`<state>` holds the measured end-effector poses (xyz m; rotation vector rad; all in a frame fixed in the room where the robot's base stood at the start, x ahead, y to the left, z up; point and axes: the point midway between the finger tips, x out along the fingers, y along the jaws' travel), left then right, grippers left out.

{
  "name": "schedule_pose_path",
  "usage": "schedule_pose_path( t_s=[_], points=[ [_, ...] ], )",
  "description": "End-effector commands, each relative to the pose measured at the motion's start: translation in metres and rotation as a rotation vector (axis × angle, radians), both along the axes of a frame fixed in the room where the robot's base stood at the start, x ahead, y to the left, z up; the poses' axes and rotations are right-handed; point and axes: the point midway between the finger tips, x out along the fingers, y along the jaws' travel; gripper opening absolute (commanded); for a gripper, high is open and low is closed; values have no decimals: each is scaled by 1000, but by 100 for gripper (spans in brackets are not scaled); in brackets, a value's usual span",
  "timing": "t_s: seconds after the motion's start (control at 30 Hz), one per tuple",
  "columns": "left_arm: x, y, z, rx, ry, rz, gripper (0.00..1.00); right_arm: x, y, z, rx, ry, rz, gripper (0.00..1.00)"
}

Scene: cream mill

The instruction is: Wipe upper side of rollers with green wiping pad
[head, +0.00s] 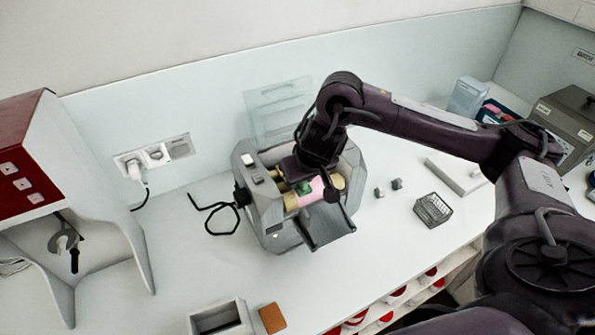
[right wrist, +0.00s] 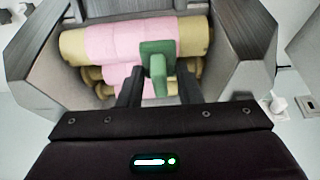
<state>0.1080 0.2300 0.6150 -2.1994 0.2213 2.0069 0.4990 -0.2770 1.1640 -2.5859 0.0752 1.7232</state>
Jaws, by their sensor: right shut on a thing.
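The mill (head: 266,205) stands on the counter with its rollers (head: 339,182) lying in its open top. In the right wrist view the tan rollers (right wrist: 195,35) carry broad pink patches (right wrist: 110,42). My right gripper (right wrist: 158,78) is shut on the green wiping pad (right wrist: 157,50) by its handle. The pad is over the front roller's middle, by the edge of the pink; I cannot tell whether it touches. In the head view my right arm partly covers the rollers and the pad (head: 304,187). My left gripper is out of view.
A dark tray (head: 327,228) juts from the mill's front. A wire basket (head: 433,210) and small grey pieces (head: 388,188) are to the right. A red and white machine (head: 40,170) stands at far left.

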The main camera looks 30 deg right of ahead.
Motion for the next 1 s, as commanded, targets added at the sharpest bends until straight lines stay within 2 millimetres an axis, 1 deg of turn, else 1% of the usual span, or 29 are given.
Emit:
schedule_pose_path(
  t_s=[0.03,0.1,0.27,0.5,0.6,0.67,0.9,1.0],
  points=[
    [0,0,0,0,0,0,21,-6,0,-3,-3,8,2,7],
    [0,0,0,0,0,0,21,-8,0,-3,-3,8,2,7],
    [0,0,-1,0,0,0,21,-9,-3,-4,-2,9,0,7],
    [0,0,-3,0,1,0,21,-11,-24,-3,-4,11,-3,7],
    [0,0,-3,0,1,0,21,-10,-28,-2,-3,9,0,7],
    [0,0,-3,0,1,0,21,-8,-28,-1,-2,9,0,7],
    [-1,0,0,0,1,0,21,14,-28,0,-1,6,1,7],
    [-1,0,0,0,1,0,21,20,-29,1,-1,6,0,7]
  ],
)
